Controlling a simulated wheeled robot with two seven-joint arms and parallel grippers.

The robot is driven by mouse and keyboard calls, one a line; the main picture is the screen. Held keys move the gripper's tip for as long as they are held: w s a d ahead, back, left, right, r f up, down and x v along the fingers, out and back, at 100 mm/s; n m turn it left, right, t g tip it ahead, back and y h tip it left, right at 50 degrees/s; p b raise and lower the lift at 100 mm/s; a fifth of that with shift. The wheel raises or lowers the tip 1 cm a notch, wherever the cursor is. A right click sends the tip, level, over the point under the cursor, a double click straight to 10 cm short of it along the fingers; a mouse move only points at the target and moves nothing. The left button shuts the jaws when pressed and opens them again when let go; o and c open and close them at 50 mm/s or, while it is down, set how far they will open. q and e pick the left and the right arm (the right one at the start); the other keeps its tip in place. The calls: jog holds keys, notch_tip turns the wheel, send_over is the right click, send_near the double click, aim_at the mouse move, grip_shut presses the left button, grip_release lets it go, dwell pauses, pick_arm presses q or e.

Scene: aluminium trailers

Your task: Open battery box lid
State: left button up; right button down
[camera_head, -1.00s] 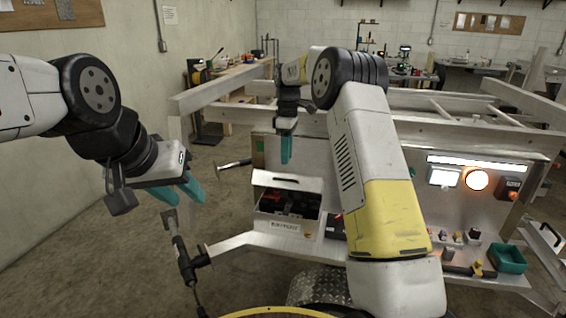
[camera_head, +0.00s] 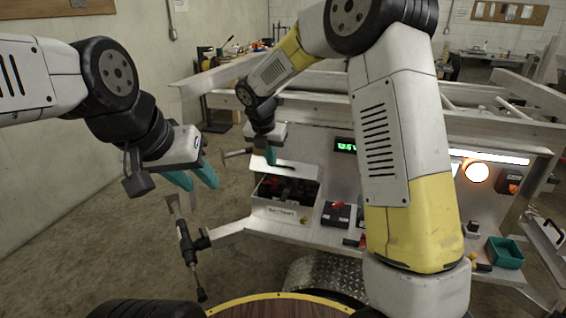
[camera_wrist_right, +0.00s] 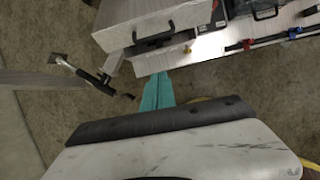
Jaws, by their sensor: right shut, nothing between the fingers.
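The battery box (camera_head: 275,210) is a pale metal box on the trailer's front shelf in the head view. Its lid (camera_head: 300,168) stands raised at the back, with a dark handle, and dark contents show inside. The box also shows at the top of the right wrist view (camera_wrist_right: 160,62), with a black handle. My right gripper (camera_head: 271,157) is shut and empty, with its teal fingertips by the lid's left part; contact cannot be told. Its fingers point at the box in the wrist view (camera_wrist_right: 157,92). My left gripper (camera_head: 199,181) is open and empty, left of the box.
A hitch jack (camera_head: 186,245) stands left of the box. Right of the box are a dark device (camera_head: 336,214), a lit orange lamp (camera_head: 477,172) and a green bin (camera_head: 504,253). The trailer frame (camera_head: 310,108) rises behind. Floor is clear at left.

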aim_at(287, 170)
jog(key=a+x, duration=0.1)
jog(key=x, duration=0.9)
jog(key=w+d+r, duration=0.1)
jog(key=w+r, duration=0.1)
jog(key=shift+w+d+r, duration=0.25)
jog(key=shift+w+d, duration=0.1)
jog(key=shift+r, duration=0.1)
